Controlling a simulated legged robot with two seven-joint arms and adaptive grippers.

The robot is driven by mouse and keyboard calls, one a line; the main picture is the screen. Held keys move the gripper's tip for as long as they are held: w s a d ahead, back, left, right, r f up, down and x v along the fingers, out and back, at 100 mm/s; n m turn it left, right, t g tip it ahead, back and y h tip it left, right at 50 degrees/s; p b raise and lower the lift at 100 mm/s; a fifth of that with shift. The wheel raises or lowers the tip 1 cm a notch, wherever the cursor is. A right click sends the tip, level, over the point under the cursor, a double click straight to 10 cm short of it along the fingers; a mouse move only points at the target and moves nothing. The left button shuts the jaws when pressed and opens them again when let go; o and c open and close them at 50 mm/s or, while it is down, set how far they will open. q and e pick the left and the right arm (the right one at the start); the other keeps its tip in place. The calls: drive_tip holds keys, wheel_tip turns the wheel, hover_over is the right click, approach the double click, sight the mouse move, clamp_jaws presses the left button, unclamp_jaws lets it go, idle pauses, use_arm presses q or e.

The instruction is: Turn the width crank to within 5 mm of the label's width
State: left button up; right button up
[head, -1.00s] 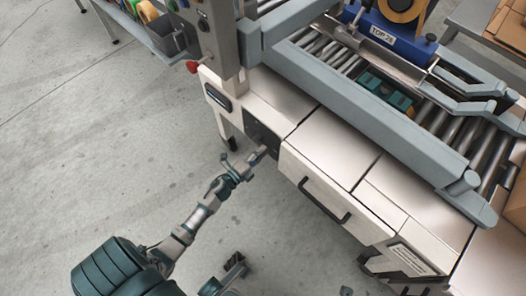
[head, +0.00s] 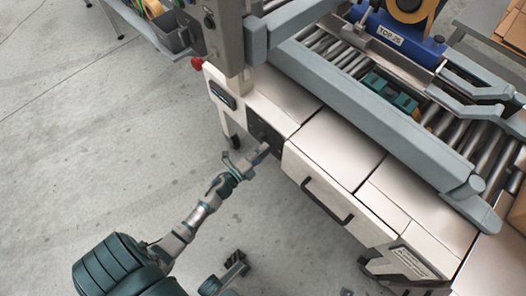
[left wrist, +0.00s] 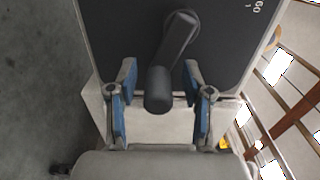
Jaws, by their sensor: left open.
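The width crank (left wrist: 172,50) shows in the left wrist view as a dark arm on a black panel (left wrist: 118,35). Its rounded handle (left wrist: 158,90) points toward the camera. My left gripper (left wrist: 160,98) is open, with one blue-padded finger on each side of the handle and a gap on both sides. In the head view my left gripper (head: 250,162) is at the black panel (head: 264,134) on the machine's near side, and it hides much of the crank. Part of a printed scale (left wrist: 255,6) shows at the panel's upper right. The label is not readable here. My right gripper is not in view.
The cream machine (head: 330,148) has a drawer with a black handle (head: 328,203) right of the panel. A grey guide rail (head: 365,110) runs above it beside the rollers. A red button (head: 197,63) sits on the upright's left. Grey floor at left is clear.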

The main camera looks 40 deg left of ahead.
use_arm(q)
drive_tip(key=s+a, duration=0.1)
drive_tip(key=s, duration=1.1)
